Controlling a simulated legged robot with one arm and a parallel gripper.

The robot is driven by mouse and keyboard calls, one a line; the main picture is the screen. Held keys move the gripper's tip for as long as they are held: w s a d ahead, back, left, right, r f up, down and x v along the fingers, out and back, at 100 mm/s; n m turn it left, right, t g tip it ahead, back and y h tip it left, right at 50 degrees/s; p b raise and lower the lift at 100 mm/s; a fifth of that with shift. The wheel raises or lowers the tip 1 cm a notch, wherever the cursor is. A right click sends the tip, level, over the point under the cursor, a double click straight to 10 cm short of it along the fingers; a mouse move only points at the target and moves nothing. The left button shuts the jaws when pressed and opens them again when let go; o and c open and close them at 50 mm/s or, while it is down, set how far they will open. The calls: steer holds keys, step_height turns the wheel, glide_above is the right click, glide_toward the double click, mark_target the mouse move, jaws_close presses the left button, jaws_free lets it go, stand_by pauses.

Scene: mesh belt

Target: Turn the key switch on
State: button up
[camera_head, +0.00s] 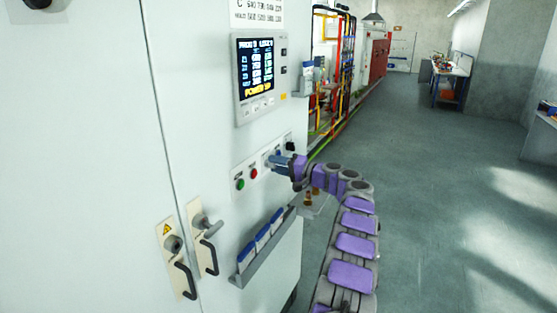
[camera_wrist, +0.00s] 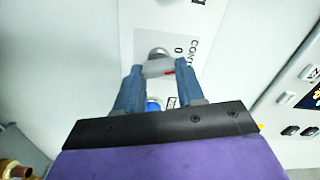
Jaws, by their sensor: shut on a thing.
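The key switch (camera_wrist: 158,68) shows in the wrist view as a grey handle with a small red mark, on a round base against a pale label plate. The plate bears a "0" and part of a word starting "CONT". My gripper (camera_wrist: 157,73) has its two blue-grey fingers on either side of the handle and is shut on it. In the head view my gripper (camera_head: 280,160) reaches the button row of the white cabinet from the right and hides the switch.
A green button (camera_head: 240,184) and a red button (camera_head: 253,173) sit left of my gripper. A lit display (camera_head: 260,78) is above them. Below are a document rack (camera_head: 262,250) and black door handles (camera_head: 208,257). Open floor (camera_head: 440,200) lies to the right.

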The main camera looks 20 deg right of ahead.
steer(key=shift+a+f+m+p, duration=0.1)
steer(key=shift+f+m+p, duration=0.05)
steer(key=shift+m+p, duration=1.45)
steer(key=shift+a+f+m+p, duration=0.1)
steer(key=shift+f+m+p, duration=0.05)
steer(key=shift+m+p, duration=1.5)
steer(key=shift+f+m+p, duration=0.15)
steer(key=shift+m+p, duration=1.4)
steer(key=shift+p, duration=0.05)
steer(key=o, duration=1)
steer(key=shift+w, duration=0.15)
steer(key=shift+o, duration=0.2)
steer(key=shift+r, duration=0.1)
steer(key=v, duration=1.7)
steer(key=shift+d, duration=0.2)
